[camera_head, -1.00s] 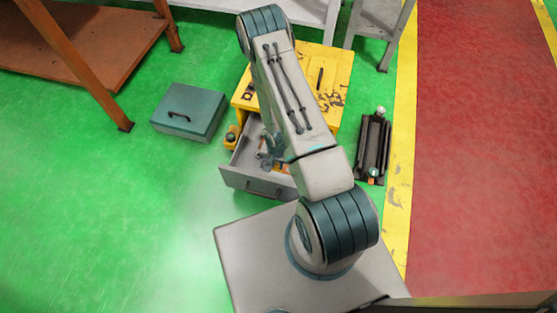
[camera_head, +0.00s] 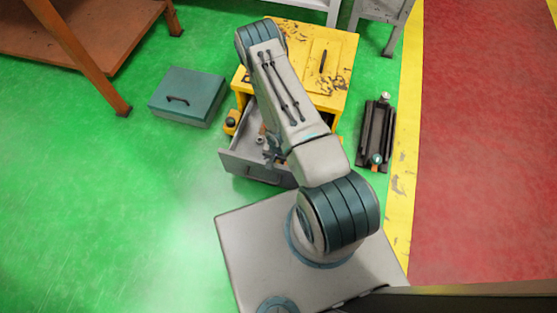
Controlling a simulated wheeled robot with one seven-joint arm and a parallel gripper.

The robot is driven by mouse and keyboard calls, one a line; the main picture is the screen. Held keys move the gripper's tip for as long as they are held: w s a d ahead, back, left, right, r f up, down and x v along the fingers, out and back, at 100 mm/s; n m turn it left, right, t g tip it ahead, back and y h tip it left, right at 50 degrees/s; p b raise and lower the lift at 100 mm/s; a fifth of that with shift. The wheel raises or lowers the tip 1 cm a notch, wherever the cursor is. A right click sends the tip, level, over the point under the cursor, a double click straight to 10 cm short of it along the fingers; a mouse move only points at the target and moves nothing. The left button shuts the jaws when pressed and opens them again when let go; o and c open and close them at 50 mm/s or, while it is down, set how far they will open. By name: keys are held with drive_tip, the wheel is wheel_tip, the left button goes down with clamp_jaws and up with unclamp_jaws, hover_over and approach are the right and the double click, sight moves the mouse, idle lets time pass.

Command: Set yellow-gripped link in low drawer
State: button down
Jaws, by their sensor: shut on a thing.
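The yellow cabinet (camera_head: 337,45) stands at the upper middle, and its grey low drawer (camera_head: 240,165) is pulled out toward my base. Several small parts (camera_head: 262,140) lie inside the drawer. My arm crosses over the cabinet and hides the drawer's right part. A teal piece of my gripper (camera_head: 274,143) shows at the arm's left edge, low over or in the drawer; its fingertips are mostly hidden. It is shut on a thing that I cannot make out. I cannot pick out the yellow-gripped link for certain.
A teal box with a handle (camera_head: 187,97) stands left of the cabinet, with a small yellow object (camera_head: 231,122) between them. A dark rack (camera_head: 375,135) stands on the right. An orange-brown table (camera_head: 80,30) is at the upper left. Green floor at left is clear.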

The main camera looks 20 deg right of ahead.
drive_tip(key=shift+f+b, duration=0.6)
drive_tip(key=shift+f, duration=0.1)
drive_tip(key=c, duration=1.3)
unclamp_jaws()
drive_tip(key=shift+r, duration=0.1)
drive_tip(key=shift+r, duration=0.1)
drive_tip(key=w+r+n+h+p, duration=0.1)
drive_tip(key=w+r+n+p, duration=0.15)
drive_tip(key=r, duration=1.75)
drive_tip(key=w+r+n+p, duration=0.1)
drive_tip(key=r+p, duration=0.2)
drive_tip(key=r, duration=1.6)
drive_tip(key=s+a+r+n, duration=0.1)
drive_tip(key=s+r+n, duration=0.1)
drive_tip(key=s+r, duration=0.5)
drive_tip(key=s+a+r+n+t+y, duration=0.1)
drive_tip(key=s+r+n, duration=0.1)
drive_tip(key=s+r, duration=0.6)
wheel_tip(320, 180, up, 6)
drive_tip(key=shift+s+a+f, duration=0.15)
drive_tip(key=shift+s+a, duration=0.15)
